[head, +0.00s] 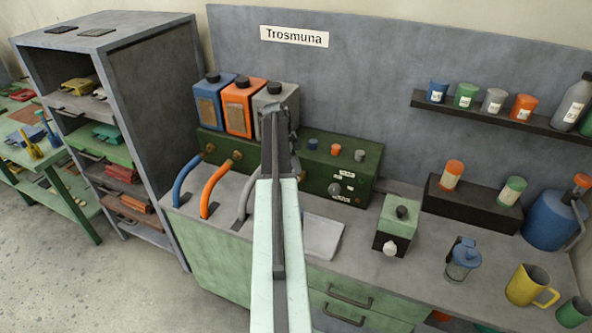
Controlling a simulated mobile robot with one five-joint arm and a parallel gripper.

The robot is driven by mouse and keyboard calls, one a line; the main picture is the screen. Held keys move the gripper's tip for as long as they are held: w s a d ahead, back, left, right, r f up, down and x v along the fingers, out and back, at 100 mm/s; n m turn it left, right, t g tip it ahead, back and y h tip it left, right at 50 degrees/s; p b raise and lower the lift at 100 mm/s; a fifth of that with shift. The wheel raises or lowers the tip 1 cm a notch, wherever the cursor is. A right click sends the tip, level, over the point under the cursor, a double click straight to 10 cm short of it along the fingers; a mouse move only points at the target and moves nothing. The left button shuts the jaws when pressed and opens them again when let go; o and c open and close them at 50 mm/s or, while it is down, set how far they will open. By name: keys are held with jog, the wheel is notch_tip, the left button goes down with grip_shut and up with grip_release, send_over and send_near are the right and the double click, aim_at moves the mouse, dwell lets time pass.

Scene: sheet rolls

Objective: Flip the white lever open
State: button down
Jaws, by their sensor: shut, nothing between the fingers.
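Three curved handles or pipes stand at the left of the grey counter: a blue one (184,180), an orange one (213,188) and a pale grey-white one (245,196), which best matches the white lever. The pale one rises from the counter, and its upper right end is hidden behind my arm. My gripper (272,113) is shut and empty. In the picture it overlaps the front of the pale grey canister (288,95), above and right of the pale handle. Its distance from the canister is hard to tell.
Blue (210,102) and orange (238,110) canisters stand on a green box beside the pale one. A green control box (340,168) sits right of my arm. A flat pale sheet (322,238) and a small green-black box (394,226) lie further right. A shelf rack (150,130) stands left.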

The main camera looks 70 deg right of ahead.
jog(key=shift+w+d+r, duration=0.1)
jog(key=shift+w+d, duration=0.1)
jog(key=shift+w, duration=0.3)
dwell(0.3)
jog(key=s+r+p, duration=0.2)
jog(key=s, duration=0.2)
jog(key=w+p+v, duration=0.2)
jog(key=p+v, duration=0.5)
jog(key=v, duration=0.1)
jog(key=shift+d+p, duration=0.3)
